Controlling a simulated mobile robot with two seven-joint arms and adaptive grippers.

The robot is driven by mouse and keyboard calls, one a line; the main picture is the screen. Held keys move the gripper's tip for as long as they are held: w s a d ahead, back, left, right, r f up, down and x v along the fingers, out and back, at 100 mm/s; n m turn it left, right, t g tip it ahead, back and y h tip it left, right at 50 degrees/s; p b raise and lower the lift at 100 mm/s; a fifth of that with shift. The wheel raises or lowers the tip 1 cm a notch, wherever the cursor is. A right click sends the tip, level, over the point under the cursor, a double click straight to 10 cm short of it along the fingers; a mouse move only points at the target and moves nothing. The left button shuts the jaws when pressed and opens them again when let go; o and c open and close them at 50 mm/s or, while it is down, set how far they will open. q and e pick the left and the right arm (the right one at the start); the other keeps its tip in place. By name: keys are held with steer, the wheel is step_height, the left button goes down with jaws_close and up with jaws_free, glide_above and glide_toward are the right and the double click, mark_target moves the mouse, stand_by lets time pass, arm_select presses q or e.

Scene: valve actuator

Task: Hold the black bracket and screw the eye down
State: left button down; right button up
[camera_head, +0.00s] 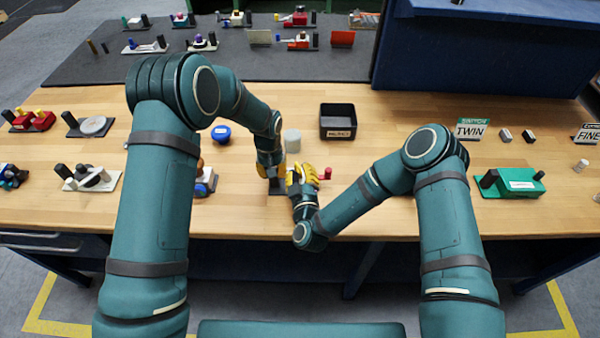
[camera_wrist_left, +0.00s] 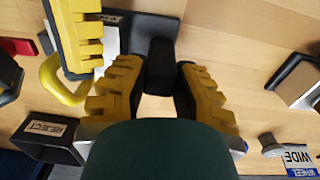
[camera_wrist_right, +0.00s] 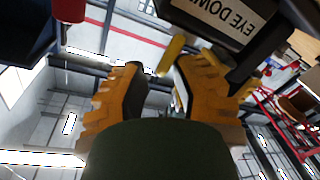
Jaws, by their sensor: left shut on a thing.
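In the left wrist view, my left gripper (camera_wrist_left: 160,80) is shut on a black upright post, the black bracket (camera_wrist_left: 160,62). In the head view, my left gripper (camera_head: 270,172) is low over the table and largely hides the bracket. The yellow eye (camera_wrist_left: 60,85) is a curved loop beside the bracket, close to my right gripper's finger. My right gripper (camera_head: 303,176) is beside the left one. In the right wrist view, my right gripper (camera_wrist_right: 158,75) has a gap between its fingers, with the yellow eye (camera_wrist_right: 171,54) at the tips. No firm grip shows.
A plate reading "EYE DOWN" (camera_wrist_right: 230,12) is close above my right fingers. A red knob (camera_head: 326,172) stands just right of them. Behind are a black reject bin (camera_head: 338,122), a pale cylinder (camera_head: 291,141) and a blue round part (camera_head: 221,133). A green fixture (camera_head: 515,184) stands at right.

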steer(key=shift+o, duration=0.5)
steer(key=shift+s+a, duration=0.1)
steer(key=shift+s, duration=0.15)
steer(key=s, duration=0.3)
steer(key=s+d, duration=0.1)
steer(key=s, duration=0.4)
steer(key=shift+s+d, duration=0.15)
steer(key=shift+s, duration=0.15)
steer(key=shift+s+d+f, duration=0.15)
steer(key=shift+s+f, duration=0.2)
steer(key=shift+s, duration=0.45)
steer(key=shift+s+d+r, duration=0.15)
steer(key=shift+s+r, duration=0.15)
steer(key=shift+s, duration=0.3)
